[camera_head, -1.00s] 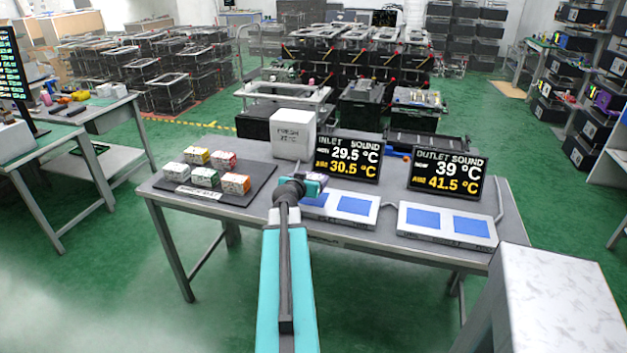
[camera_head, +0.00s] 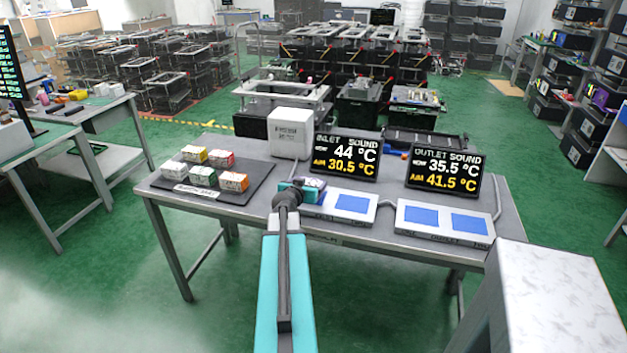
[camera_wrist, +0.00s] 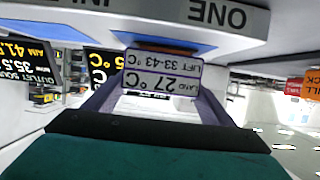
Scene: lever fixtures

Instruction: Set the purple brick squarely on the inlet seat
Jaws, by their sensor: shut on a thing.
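My gripper (camera_head: 308,188) is at the left end of the white inlet unit (camera_head: 368,219), below the inlet screen. It is shut on the purple brick (camera_head: 314,182), whose pale label reads "LAND 27 °C, LIFT 33-43 °C", upside down in the wrist view (camera_wrist: 160,72). The brick is over or at the unit's left blue pad, mostly hidden by my gripper in the head view; the pad shows beyond the brick in the wrist view (camera_wrist: 188,40). I cannot tell whether the brick touches it. The right blue pad (camera_head: 352,204) is bare.
The inlet screen (camera_head: 345,159) reads 44 °C, aim 30.5. The outlet screen (camera_head: 445,173) reads 35.5 °C, aim 41.5, behind the outlet unit (camera_head: 444,238) with two bare blue pads. A dark mat (camera_head: 215,195) holds several coloured blocks. A white box (camera_head: 290,131) stands behind.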

